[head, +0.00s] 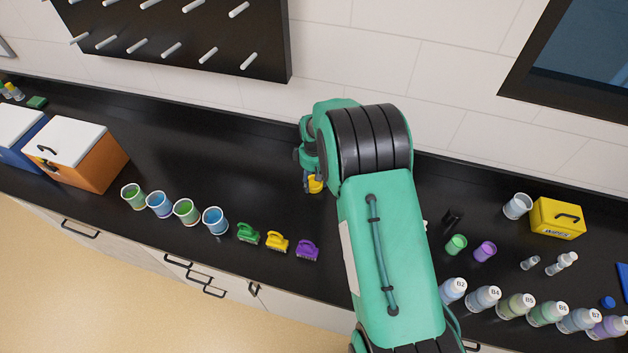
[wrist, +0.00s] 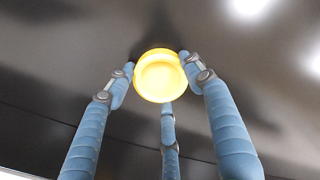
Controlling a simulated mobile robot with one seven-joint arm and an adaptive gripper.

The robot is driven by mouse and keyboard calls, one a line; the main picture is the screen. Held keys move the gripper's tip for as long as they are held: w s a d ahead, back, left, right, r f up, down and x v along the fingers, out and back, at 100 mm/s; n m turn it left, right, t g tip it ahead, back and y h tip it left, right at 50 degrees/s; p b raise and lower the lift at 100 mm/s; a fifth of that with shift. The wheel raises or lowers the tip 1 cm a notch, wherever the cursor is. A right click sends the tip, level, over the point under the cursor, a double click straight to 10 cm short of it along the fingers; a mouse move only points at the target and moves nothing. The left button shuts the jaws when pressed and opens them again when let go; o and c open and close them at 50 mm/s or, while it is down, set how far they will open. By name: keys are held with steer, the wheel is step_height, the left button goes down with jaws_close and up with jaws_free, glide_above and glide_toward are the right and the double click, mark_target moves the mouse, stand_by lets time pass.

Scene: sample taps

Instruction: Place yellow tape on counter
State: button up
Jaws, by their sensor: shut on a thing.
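A round yellow thing (wrist: 159,77) with a raised rim, taken as the yellow tape, is between the blue fingers of my gripper (wrist: 158,72) in the wrist view. The fingers are shut on it, with tips at its sides. In the head view a small part of the yellow thing (head: 316,185) shows below my gripper (head: 312,182), over the back middle of the black counter (head: 210,140). My arm hides part of it there. I cannot tell whether it touches the counter; a dark shadow lies close around it.
Green (head: 248,232), yellow (head: 277,242) and purple (head: 307,250) handled items stand near the front edge. Several cups (head: 186,211) are left of them. An orange box (head: 75,155) is far left, a yellow box (head: 557,218) right, with several bottles (head: 515,305) in front.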

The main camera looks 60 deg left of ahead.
mark_target(314, 185)
steer(key=shift+f, duration=0.1)
steer(key=o, duration=1.2)
steer(key=shift+c, duration=0.2)
step_height(314, 185, up, 12)
steer(key=b, duration=0.1)
stand_by(0.5)
steer(key=shift+r, duration=0.2)
stand_by(0.3)
